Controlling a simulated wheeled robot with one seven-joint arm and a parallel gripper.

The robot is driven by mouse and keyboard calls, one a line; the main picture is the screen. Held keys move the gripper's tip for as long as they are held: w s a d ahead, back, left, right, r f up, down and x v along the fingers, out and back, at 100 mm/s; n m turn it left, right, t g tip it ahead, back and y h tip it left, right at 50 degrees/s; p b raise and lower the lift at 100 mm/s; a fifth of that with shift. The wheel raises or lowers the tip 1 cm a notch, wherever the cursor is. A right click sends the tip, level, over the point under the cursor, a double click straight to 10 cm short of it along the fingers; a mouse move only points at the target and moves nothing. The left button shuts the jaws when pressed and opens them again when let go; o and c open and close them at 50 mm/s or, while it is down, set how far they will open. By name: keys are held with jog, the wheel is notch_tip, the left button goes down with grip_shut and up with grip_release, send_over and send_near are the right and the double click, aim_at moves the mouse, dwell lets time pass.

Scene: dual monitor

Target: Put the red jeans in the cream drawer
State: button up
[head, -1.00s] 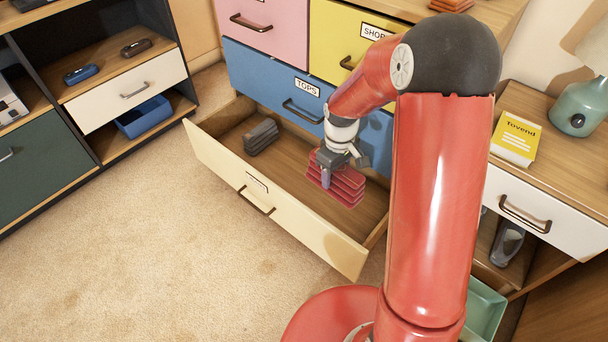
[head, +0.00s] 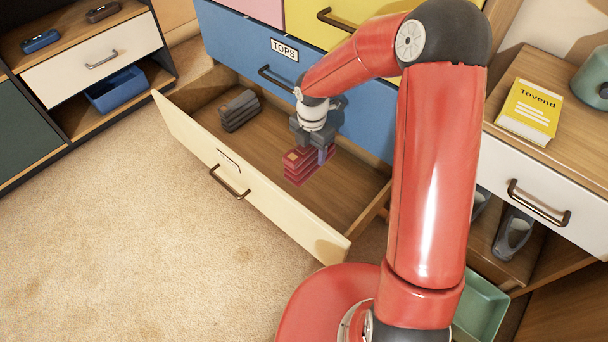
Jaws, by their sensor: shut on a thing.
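The red jeans (head: 303,165) are a folded dark red stack. My gripper (head: 318,152) is shut on them and holds them over the inside of the cream drawer (head: 205,148). The drawer is pulled open at the bottom of the dresser, with a label and a dark handle on its front. I cannot tell whether the jeans touch the drawer floor. A folded dark grey stack (head: 240,110) lies in the drawer's left part. The drawer's floor to the right of the jeans is bare.
The blue TOPS drawer (head: 240,45) is shut just above and behind my gripper. A side table with a white drawer (head: 537,210) and a yellow book (head: 531,108) stands at right. A green bin (head: 481,303) is below it. A shelf with a blue tray (head: 116,90) stands at left.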

notch_tip(320, 180, down, 14)
jog(key=b, duration=0.3)
jog(key=shift+f, duration=0.2)
jog(key=shift+f, duration=0.15)
jog(key=o, duration=1.4)
